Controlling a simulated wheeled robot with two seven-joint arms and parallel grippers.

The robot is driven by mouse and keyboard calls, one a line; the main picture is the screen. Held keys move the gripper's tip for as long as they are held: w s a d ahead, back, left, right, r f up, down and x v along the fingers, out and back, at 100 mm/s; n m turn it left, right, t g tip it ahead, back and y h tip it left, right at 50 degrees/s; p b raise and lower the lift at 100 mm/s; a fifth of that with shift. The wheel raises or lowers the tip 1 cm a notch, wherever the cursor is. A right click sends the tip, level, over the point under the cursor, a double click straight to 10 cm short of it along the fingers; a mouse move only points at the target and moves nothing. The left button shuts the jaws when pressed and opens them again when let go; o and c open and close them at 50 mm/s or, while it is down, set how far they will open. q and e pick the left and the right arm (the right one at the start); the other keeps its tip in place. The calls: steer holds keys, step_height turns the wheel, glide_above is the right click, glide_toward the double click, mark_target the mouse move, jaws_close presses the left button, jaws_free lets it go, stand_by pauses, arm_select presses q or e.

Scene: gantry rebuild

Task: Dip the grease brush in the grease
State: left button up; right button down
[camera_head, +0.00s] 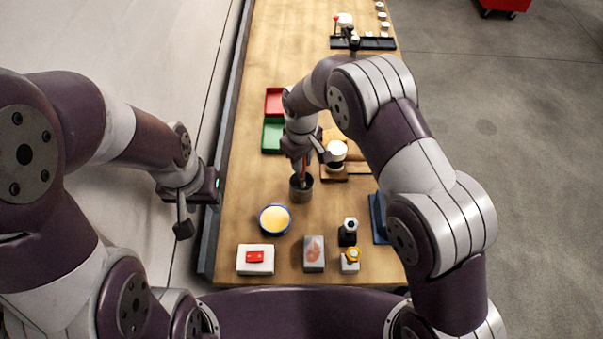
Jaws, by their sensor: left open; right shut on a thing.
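The grease (275,219) looks like a pale yellow fill in a round blue-rimmed tin on the near part of the wooden table. A dark grey cup (301,194) stands just beyond it, slightly to the right. The grease brush (305,172) shows as a thin reddish handle rising from the cup; its bristles are hidden inside. My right gripper (303,160) is above the cup, shut on the brush handle; its fingertips are partly hidden. My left gripper (184,220) is open and empty, left of the table's edge and apart from everything.
A red tray (274,101) and a green tray (273,136) lie beyond the cup. A white box with a red item (255,259), a grey block (314,253) and small bottles (348,234) line the near edge. A blue item (379,218) is at right.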

step_height(320, 180, up, 4)
steer(key=shift+f+b, duration=0.1)
steer(key=shift+b, duration=0.4)
steer(key=s+a+r+n+p, duration=0.1)
steer(key=s+a+r+p, duration=0.2)
steer(key=s+a+p, duration=0.4)
arm_select(q)
steer(key=f+b, duration=0.1)
steer(key=b, duration=0.5)
steer(key=shift+f, duration=0.1)
arm_select(e)
step_height(320, 180, down, 8)
steer(key=s+m, duration=0.1)
steer(key=s, duration=0.1)
steer(key=shift+r, duration=0.2)
arm_select(q)
steer(key=shift+s, duration=0.1)
